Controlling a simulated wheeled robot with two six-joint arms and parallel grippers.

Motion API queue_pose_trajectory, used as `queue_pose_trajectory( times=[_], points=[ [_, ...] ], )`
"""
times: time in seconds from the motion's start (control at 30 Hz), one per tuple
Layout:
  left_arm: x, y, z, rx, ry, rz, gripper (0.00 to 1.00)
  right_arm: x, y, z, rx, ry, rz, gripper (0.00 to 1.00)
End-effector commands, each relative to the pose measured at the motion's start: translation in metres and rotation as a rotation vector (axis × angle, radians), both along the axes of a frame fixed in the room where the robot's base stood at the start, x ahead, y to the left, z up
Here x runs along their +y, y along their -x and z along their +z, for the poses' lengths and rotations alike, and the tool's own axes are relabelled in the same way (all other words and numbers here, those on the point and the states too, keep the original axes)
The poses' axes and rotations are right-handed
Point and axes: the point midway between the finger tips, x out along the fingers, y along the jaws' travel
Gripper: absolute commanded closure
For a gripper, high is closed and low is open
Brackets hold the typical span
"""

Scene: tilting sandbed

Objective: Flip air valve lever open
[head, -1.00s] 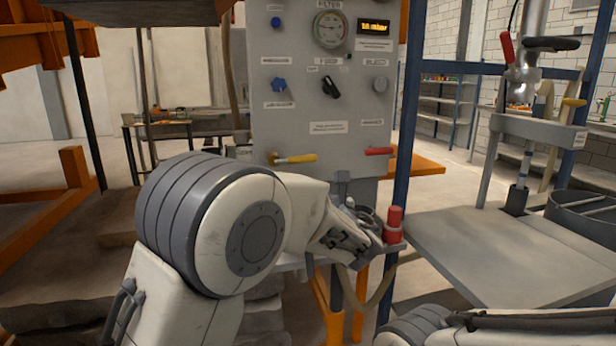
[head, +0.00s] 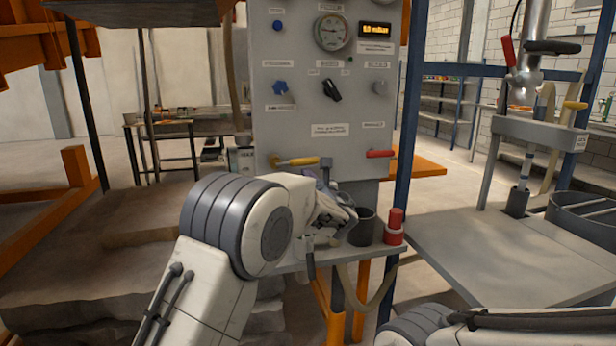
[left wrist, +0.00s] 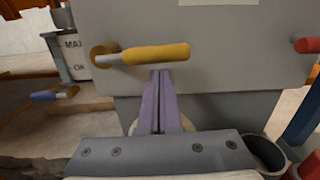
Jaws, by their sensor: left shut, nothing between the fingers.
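The control panel (head: 290,50) carries a lever with a yellow handle (head: 297,161) low on its left side. The handle lies level and points right from its brass pivot. The yellow handle also shows in the left wrist view (left wrist: 155,54). A second lever with a red handle (head: 381,154) sits at the panel's lower right. I cannot read which label names the air valve. My left gripper (head: 326,190) is in front of the panel, below the yellow handle. In the left wrist view its fingers (left wrist: 161,76) are shut and empty, with tips just under the handle. My right gripper is out of view.
A small shelf (head: 290,264) below the panel holds a dark cup (head: 363,227) and a red cylinder (head: 394,226). A blue post (head: 405,150) stands right of the panel. A grey table (head: 500,260) is at the right. Brown stepped blocks (head: 80,260) lie at the left.

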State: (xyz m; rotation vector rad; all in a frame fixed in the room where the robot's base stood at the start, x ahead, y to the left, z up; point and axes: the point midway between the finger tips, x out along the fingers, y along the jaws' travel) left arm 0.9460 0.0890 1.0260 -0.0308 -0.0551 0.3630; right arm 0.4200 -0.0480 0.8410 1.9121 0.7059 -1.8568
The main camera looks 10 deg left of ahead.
Motion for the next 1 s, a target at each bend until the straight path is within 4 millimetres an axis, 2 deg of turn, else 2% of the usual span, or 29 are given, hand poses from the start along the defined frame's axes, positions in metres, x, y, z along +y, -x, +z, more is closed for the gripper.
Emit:
queue_pose_trajectory(
  times=[1.0],
  points=[
    [-0.003,-0.001,0.014,-0.065,0.160,-0.001,1.00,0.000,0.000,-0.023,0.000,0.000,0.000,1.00]
  ],
)
